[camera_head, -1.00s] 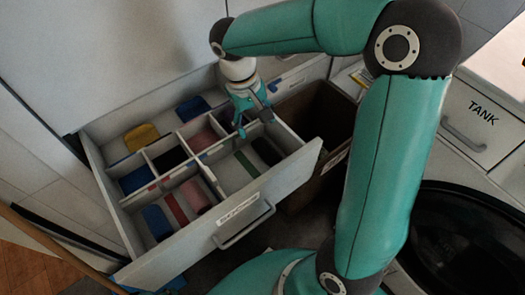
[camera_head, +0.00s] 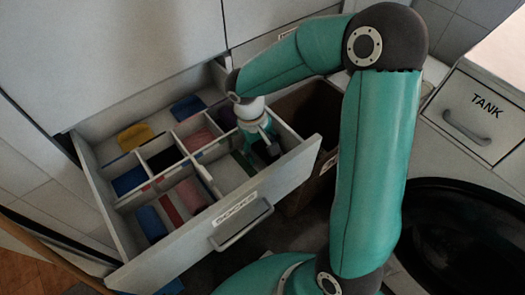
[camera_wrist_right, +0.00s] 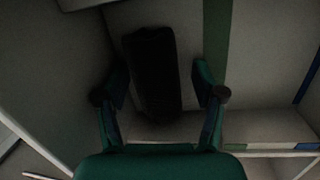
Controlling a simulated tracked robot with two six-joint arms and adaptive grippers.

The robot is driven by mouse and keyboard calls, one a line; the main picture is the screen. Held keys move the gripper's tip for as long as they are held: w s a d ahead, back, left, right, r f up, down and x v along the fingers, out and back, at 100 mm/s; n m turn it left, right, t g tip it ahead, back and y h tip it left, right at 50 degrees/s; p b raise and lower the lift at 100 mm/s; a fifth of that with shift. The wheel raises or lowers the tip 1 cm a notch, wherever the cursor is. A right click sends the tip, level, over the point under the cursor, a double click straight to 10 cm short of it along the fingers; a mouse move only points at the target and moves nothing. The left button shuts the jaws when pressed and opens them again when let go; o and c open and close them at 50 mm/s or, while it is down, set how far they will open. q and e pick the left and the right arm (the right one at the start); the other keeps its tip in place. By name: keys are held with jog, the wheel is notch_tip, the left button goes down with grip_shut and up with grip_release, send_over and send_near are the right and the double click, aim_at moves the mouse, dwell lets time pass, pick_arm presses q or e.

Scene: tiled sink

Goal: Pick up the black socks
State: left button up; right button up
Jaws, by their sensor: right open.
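The black socks (camera_wrist_right: 152,70) lie as a dark roll in a compartment of the open drawer, seen in the right wrist view. In the head view the black socks (camera_head: 266,150) are partly hidden by my gripper. My right gripper (camera_head: 264,146) is lowered into the right-hand compartment of the drawer. In the wrist view its two fingers (camera_wrist_right: 163,80) are spread, one on each side of the near part of the socks. I cannot tell whether either finger touches them. My left gripper is not in view.
The open drawer (camera_head: 180,262), labelled SOCKS, has dividers and other coloured rolls: yellow (camera_head: 136,137), blue (camera_head: 130,180) and pink (camera_head: 192,193). Compartment walls stand close around my gripper. A brown open box (camera_head: 318,110) is right of the drawer. A TANK drawer (camera_head: 478,112) is at far right.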

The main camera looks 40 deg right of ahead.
jog(key=c, duration=0.8)
jog(key=shift+r, duration=0.15)
